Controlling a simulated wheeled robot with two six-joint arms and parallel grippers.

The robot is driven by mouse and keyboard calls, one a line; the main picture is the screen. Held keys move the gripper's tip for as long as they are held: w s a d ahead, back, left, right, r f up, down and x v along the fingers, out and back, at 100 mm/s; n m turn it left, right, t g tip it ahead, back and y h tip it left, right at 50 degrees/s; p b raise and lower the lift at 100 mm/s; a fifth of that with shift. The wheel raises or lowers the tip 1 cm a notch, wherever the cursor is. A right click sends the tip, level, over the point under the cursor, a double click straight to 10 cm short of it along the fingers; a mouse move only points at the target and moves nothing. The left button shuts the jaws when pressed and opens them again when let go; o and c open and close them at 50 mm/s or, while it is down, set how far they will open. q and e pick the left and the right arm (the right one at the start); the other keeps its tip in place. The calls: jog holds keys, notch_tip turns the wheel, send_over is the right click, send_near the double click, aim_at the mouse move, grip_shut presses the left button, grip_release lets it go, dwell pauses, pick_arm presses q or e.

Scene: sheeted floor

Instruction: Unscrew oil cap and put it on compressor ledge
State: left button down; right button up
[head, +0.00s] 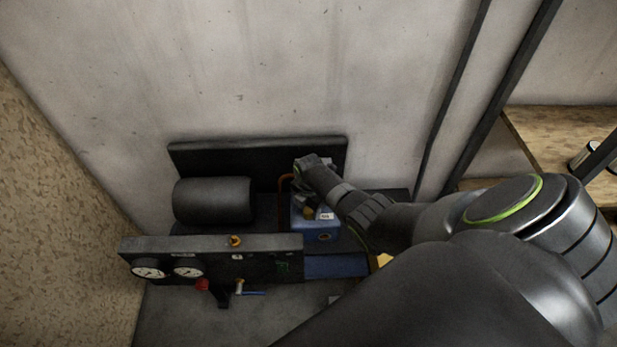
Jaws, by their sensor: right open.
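The compressor stands low against the wall, with a black cylindrical tank (213,201) on the left and a blue pump block (328,229) on the right. My right gripper (306,203) reaches in from the right and points down over the blue block, its jaws open. A small yellowish-brown part (308,213) shows right at the fingertips; it may be the oil cap, and I cannot tell whether the fingers touch it. A dark ledge (270,243) runs along the top of the front panel. My left gripper is out of view.
A copper pipe (284,184) rises beside the gripper. Wooden shelving (550,140) stands at the right.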

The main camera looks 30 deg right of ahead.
jog(key=m+p, duration=0.1)
jog(key=m, duration=0.4)
jog(key=shift+r, duration=0.1)
jog(key=m, duration=0.4)
jog(key=shift+p, duration=0.3)
jog(key=m, duration=0.4)
jog(key=shift+m, duration=0.4)
jog(key=m+p, duration=0.1)
jog(key=m, duration=0.4)
jog(key=shift+m, duration=0.3)
jog(key=shift+c, duration=0.3)
